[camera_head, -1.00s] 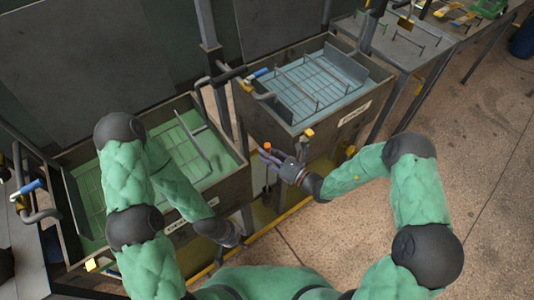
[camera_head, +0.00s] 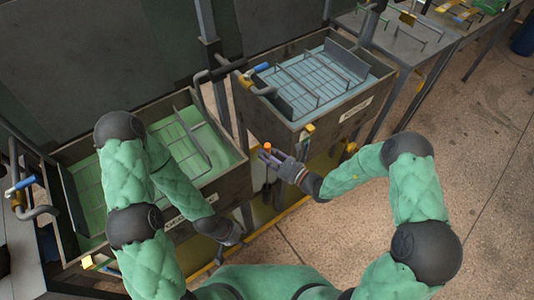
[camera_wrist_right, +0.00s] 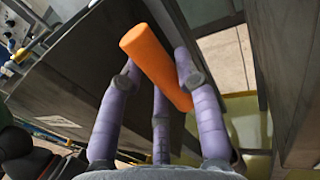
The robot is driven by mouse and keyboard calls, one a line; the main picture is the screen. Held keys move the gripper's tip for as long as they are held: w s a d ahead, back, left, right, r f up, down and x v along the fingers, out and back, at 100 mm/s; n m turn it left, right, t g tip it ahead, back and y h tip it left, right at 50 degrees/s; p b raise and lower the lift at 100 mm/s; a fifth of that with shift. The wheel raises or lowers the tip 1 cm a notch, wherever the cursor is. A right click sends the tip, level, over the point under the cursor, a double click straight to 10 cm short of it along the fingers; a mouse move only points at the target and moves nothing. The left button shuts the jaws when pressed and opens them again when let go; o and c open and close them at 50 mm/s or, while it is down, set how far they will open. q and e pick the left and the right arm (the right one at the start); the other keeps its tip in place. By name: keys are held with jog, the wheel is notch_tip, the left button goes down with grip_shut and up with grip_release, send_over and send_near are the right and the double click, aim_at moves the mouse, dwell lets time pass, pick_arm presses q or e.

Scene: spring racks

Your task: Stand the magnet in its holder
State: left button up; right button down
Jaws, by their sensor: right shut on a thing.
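The magnet looks to be the orange cylinder (camera_wrist_right: 157,62) held tilted between purple fingers in the right wrist view. Its orange end (camera_head: 267,147) shows small in the head view, beside the front of the right tank. My right gripper (camera_head: 268,159) is shut on it; in the wrist view its fingers (camera_wrist_right: 162,95) sit around the cylinder. My left gripper (camera_head: 238,238) hangs low by the front of the left tank, and its fingers are too small and dark to read. I cannot make out the holder with certainty.
A tank with green liquid (camera_head: 240,178) stands left and one with blue liquid (camera_head: 345,103) stands right, with a narrow gap and pipes between them. Small yellow blocks (camera_head: 310,129) sit at the right tank's front. Grey tables (camera_head: 440,42) stand at the back right. Floor is clear at right.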

jog(key=shift+f, duration=0.15)
jog(key=c, duration=0.8)
grip_release()
jog(key=v, duration=1.2)
